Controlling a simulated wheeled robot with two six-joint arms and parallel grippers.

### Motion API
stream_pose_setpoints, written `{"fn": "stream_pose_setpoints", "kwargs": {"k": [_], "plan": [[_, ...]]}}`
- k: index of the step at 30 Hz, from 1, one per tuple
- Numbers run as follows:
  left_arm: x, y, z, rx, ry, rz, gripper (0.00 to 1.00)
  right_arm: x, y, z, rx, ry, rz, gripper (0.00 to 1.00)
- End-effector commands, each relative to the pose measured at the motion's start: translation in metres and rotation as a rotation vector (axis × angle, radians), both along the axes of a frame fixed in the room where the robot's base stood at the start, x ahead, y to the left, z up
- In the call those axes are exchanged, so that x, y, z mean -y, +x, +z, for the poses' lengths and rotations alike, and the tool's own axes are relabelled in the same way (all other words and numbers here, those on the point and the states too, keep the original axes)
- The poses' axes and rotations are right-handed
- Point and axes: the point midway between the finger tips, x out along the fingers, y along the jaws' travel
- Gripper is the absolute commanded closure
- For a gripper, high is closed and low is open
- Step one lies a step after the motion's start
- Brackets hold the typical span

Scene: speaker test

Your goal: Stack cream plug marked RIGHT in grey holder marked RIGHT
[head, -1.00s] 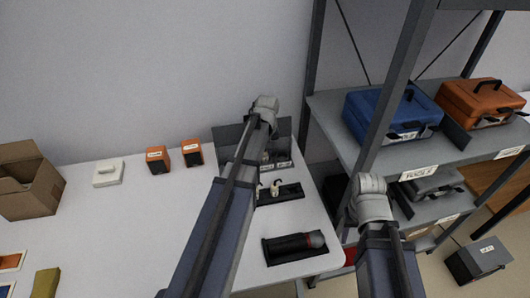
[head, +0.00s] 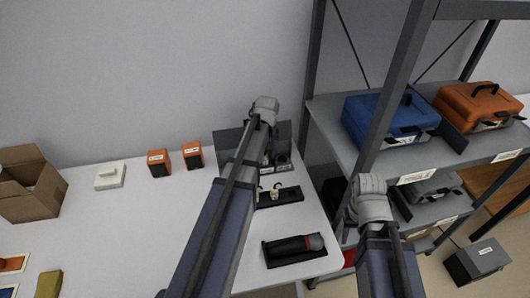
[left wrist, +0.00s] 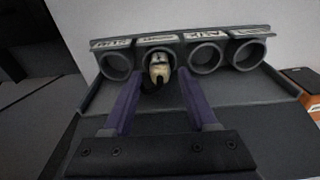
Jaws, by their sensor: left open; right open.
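A grey holder (left wrist: 225,48) with several round sockets in a row and white labels fills the top of the left wrist view. I cannot read its labels surely. A cream plug (left wrist: 159,70) with a dark lower part is at the second socket from the left; I cannot tell how deep it sits. My left gripper (left wrist: 157,82) is open, its purple fingers on either side of this plug. In the head view my left arm hides the gripper and part of the holder (head: 283,160). Other cream plugs (head: 275,191) stand on a black stand (head: 290,195). My right gripper is hidden below its wrist.
Two orange speakers (head: 159,163) (head: 192,155), a white device (head: 110,176) and a cardboard box (head: 30,190) stand on the white table (head: 130,240). A black tray (head: 292,258) with a dark cylinder lies near the right edge. A grey shelf (head: 335,115) with cases stands right.

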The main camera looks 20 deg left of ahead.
Motion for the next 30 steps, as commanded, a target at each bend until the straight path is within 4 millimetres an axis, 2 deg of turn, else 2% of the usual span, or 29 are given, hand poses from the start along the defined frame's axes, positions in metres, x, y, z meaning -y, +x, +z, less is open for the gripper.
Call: {"fn": "stream_pose_setpoints", "kwargs": {"k": [1, 18, 22, 28, 30], "plan": [[0.001, -0.001, 0.012, 0.000, 0.000, 0.000, 0.42, 0.000, 0.000, 0.012, 0.000, 0.000, 0.000, 0.50], [0.006, -0.009, 0.096, 0.000, 0.000, 0.000, 0.42, 0.000, 0.000, 0.096, 0.000, 0.000, 0.000, 0.50], [0.007, -0.010, 0.106, 0.000, 0.000, 0.000, 0.42, 0.000, 0.000, 0.106, 0.000, 0.000, 0.000, 0.50], [0.009, -0.011, 0.108, 0.000, 0.000, -0.001, 0.42, 0.000, 0.000, 0.108, 0.000, 0.000, 0.000, 0.50], [0.017, -0.015, 0.107, -0.005, 0.001, -0.025, 0.42, 0.000, 0.000, 0.107, 0.000, 0.000, 0.000, 0.50]]}}
